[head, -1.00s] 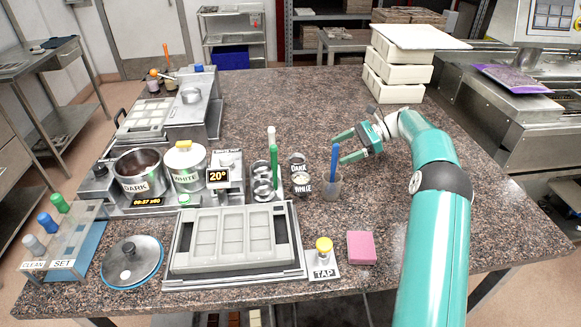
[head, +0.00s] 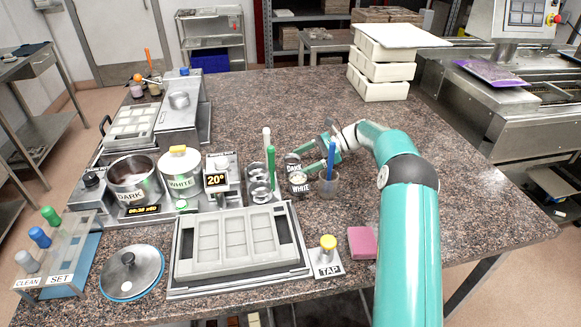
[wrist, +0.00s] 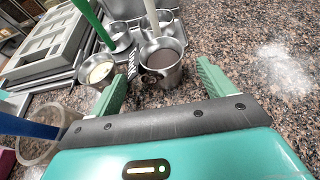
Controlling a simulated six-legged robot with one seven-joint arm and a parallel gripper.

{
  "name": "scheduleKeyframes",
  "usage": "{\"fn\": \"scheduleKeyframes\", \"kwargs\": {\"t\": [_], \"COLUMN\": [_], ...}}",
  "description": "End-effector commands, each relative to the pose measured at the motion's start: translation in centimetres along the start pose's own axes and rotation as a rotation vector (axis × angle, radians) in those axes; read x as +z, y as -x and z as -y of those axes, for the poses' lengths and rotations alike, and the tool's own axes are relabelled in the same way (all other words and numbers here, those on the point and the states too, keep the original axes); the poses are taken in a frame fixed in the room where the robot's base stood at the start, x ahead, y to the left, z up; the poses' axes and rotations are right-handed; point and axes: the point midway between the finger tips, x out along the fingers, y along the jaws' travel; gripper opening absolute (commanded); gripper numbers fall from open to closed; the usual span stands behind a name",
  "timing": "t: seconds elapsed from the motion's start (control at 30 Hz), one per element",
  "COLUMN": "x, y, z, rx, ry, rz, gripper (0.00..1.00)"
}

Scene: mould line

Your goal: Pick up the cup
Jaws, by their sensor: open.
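Two small metal cups stand on the granite table beside the pots. The dark cup (head: 293,160) is marked DARK and holds dark brown liquid in the wrist view (wrist: 163,57). The white cup (head: 299,188), marked WHITE, stands in front of it and holds pale liquid in the wrist view (wrist: 100,72). My gripper (head: 309,156) is open and low over the table, to the right of the cups. In the wrist view my fingers (wrist: 164,74) point at the dark cup, which shows between their tips. I cannot tell whether either finger touches it.
A clear beaker (head: 329,187) with a blue spatula stands close to my gripper, right of the white cup. Metal holders (head: 258,190) with green and white sticks stand left of the cups. A mould tray (head: 178,280) lies in front.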

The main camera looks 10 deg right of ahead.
Motion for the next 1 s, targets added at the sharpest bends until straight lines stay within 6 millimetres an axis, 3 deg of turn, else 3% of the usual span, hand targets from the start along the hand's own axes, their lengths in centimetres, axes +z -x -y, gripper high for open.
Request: {"fn": "scheduleKeyframes", "kwargs": {"t": [0.27, 0.5, 0.77, 0.8, 1.0], "x": [0.1, 0.2, 0.1, 0.1, 0.1], "y": [-2.3, -6.0, -6.6, -6.6, -6.6], "z": [0.0, 0.0, 0.0, 0.0, 0.0], "rx": [0.000, 0.000, -0.002, -0.002, -0.002], "ry": [0.001, 0.000, 0.001, 0.001, 0.001], "rz": [-0.002, -0.001, -0.002, -0.002, -0.002], "gripper": [0.82, 0.82, 0.82, 0.80, 0.43]}}
